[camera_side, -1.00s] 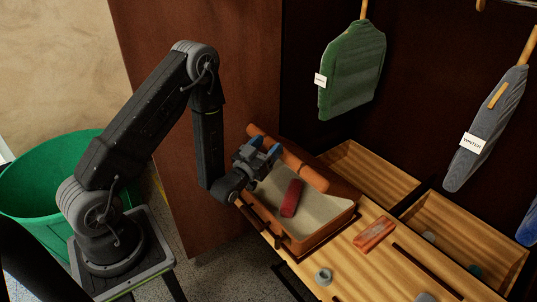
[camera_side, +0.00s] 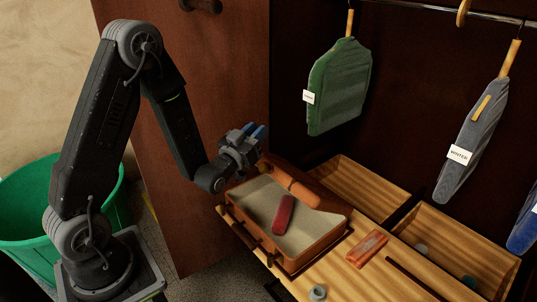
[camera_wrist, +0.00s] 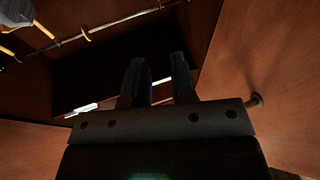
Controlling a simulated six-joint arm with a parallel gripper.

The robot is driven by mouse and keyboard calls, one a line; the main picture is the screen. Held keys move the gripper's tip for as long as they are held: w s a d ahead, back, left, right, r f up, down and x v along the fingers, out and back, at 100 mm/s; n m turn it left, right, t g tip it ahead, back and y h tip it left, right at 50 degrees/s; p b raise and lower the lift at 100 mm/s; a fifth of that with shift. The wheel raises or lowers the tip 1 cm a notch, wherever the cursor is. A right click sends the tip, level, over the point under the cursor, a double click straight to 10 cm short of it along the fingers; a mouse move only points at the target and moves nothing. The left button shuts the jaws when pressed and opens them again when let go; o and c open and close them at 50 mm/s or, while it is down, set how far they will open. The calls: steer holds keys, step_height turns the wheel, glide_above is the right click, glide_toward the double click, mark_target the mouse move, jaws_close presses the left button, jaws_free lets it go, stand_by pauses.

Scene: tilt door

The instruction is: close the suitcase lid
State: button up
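The suitcase (camera_side: 318,252) is an orange-brown case with a cream inside, lying open on the wooden surface. A dark red object (camera_side: 284,214) lies in it. An orange-brown band (camera_side: 297,188) runs along its back edge; it looks like the raised lid seen nearly edge-on, but I cannot tell its exact angle. My gripper (camera_side: 255,131) is above the suitcase's back left corner, with its blue fingers pointing up and away. In the wrist view the two dark fingers (camera_wrist: 159,80) stand apart with nothing between them. The suitcase does not show there.
Open wooden drawers (camera_side: 455,241) lie behind and right of the suitcase. An orange block (camera_side: 367,248) and a small grey ring (camera_side: 318,292) lie beside it. A green garment (camera_side: 339,88) and a grey one (camera_side: 471,142) hang above. A brown door panel (camera_side: 190,60) stands behind my arm.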

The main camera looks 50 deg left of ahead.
step_height(320, 180, up, 9)
steer(key=shift+r, duration=0.1)
jaws_close()
steer(key=w+f+m+g+h, duration=0.1)
steer(key=w+f+g+h, duration=0.2)
steer(key=w, duration=0.5)
steer(key=m+g+h, duration=0.2)
steer(key=m+g, duration=0.1)
steer(key=g, duration=1.4)
glide_above(271, 170)
steer(key=w+d, duration=0.1)
steer(key=w, duration=0.1)
steer(key=f, duration=1.2)
steer(key=shift+w+f, duration=0.15)
steer(key=shift+w, duration=0.05)
steer(key=shift+s+a+f, duration=0.25)
steer(key=shift+s+f, duration=0.35)
steer(key=shift+f, duration=0.1)
steer(key=shift+s+a+f, duration=0.25)
steer(key=shift+s+f, duration=0.35)
steer(key=shift+f, duration=0.05)
